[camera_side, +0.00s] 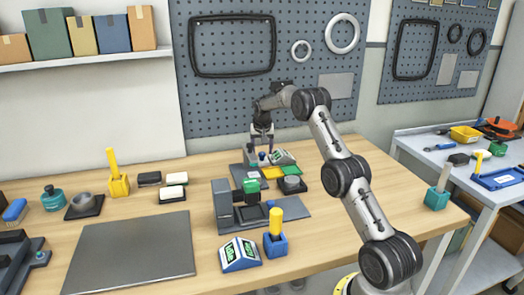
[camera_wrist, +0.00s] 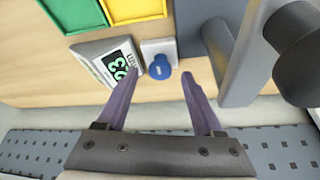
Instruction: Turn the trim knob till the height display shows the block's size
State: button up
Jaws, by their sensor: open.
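The trim knob (camera_wrist: 159,68) is a round blue knob on a small pale base. It stands beside the height display (camera_wrist: 119,63), a tilted box with green digits on a dark screen. The digits look like 23, but part of the reading is unclear. My gripper (camera_wrist: 162,76) is open, with one finger on each side of the knob; whether they touch it I cannot tell. In the side view my gripper (camera_side: 262,141) points down over the small knob at the back of the table, and the display (camera_side: 282,157) sits to its right.
A grey column (camera_wrist: 243,50) rises close to the right finger in the wrist view. Green (camera_wrist: 76,13) and yellow (camera_wrist: 133,9) pads lie beyond the display. A second display (camera_side: 240,254) and a blue holder (camera_side: 275,246) stand at the front. A grey mat (camera_side: 132,252) lies at front left.

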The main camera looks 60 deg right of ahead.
jog(key=shift+d+f, duration=0.1)
jog(key=shift+f, duration=0.15)
grip_shut()
dwell(0.3)
jog(key=m, duration=0.2)
jog(key=m+g, duration=0.2)
jog(key=m, duration=0.1)
jog(key=shift+w+m+h, duration=0.3)
grip_release()
